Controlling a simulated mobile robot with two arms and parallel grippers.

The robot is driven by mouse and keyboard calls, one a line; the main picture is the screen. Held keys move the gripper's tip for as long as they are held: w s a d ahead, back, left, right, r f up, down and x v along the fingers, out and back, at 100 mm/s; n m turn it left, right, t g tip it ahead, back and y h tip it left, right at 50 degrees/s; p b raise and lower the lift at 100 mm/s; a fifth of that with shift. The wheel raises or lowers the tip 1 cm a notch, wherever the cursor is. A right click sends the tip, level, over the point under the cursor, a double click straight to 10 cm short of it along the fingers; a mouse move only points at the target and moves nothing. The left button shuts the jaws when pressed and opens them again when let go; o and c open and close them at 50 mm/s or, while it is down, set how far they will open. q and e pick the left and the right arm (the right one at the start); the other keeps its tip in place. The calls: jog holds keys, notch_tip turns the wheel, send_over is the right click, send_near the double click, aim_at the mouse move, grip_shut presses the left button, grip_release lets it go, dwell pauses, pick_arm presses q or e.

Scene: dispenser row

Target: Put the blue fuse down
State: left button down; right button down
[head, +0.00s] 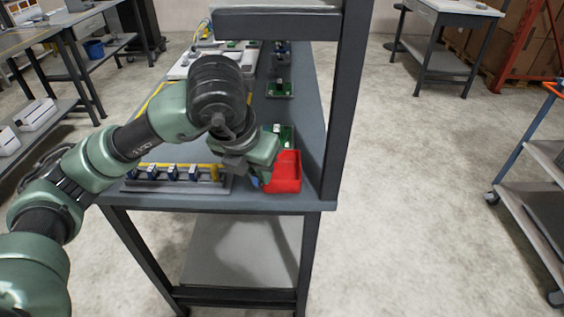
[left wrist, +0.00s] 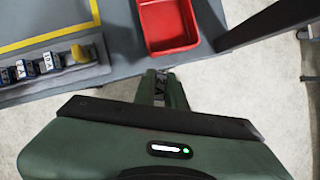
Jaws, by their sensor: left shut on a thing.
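My left gripper (head: 259,178) is shut on the blue fuse (head: 254,183), just left of the red bin at the table's near edge. In the left wrist view the fingertips (left wrist: 161,78) show just below the red bin, with a small part of the fuse (left wrist: 160,87) and its pale marking between them. Most of the fuse is hidden by the fingers. I cannot tell whether the fuse touches the table. My right gripper is not in view.
The red bin (head: 287,185) looks empty in the left wrist view (left wrist: 170,43). A rack (head: 192,187) of several blue-and-white fuses stands to the left. A dark upright post (head: 343,120) rises right of the bin. Green boards (head: 280,90) lie farther back. Bare tabletop lies between rack and bin.

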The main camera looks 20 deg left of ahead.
pick_arm(q)
jog(key=p, duration=0.2)
send_near(284, 171)
jog(key=shift+w+d+f+p, duration=0.1)
jog(key=shift+w+f+p, duration=0.2)
jog(key=shift+w, duration=0.25)
jog(key=shift+w+d+f+p, duration=0.1)
jog(key=shift+w+f+p, duration=0.05)
jog(key=shift+w+f, duration=0.35)
jog(key=shift+f+p, duration=0.45)
jog(key=shift+f, duration=1.5)
jog(key=shift+a, duration=0.1)
jog(key=shift+f+b, duration=0.2)
jog(key=shift+b, duration=0.1)
jog(key=c, duration=1.5)
grip_release()
jog(key=shift+r, duration=0.1)
jog(key=shift+r, duration=0.1)
